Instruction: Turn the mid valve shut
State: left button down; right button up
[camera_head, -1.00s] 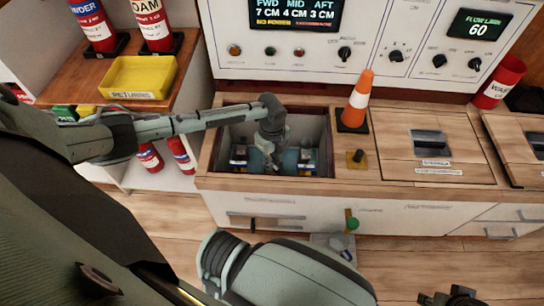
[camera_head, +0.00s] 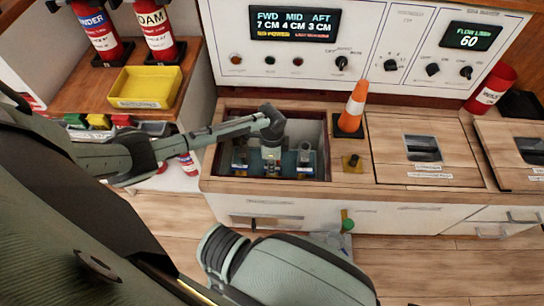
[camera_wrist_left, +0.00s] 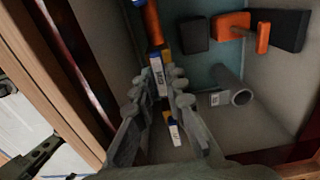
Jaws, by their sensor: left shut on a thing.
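The open well (camera_head: 316,134) in the counter holds a row of blue and grey fittings. My left gripper (camera_head: 271,168) reaches down into the middle of it. In the left wrist view its fingers (camera_wrist_left: 167,92) are closed around a narrow valve part with a blue-and-white tag (camera_wrist_left: 157,76), at the mid place in the row. The tag's text is too small to read, and the fingers hide much of the part. An orange handle (camera_wrist_left: 152,22) lies beyond the fingertips. My right gripper is not clearly in view.
An orange cone (camera_head: 354,108) stands on the counter just right of the well. An orange lever (camera_wrist_left: 262,38) between dark blocks and a grey pipe (camera_wrist_left: 236,92) are inside the well. The panel display (camera_head: 295,23) reads FWD 7, MID 4, AFT 3 CM.

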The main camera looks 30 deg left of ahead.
dwell(0.3)
pick_arm(q)
jog(key=c, duration=1.6)
grip_release()
jog(key=shift+o, duration=0.2)
jog(key=shift+r, duration=0.15)
notch_tip(320, 180, up, 12)
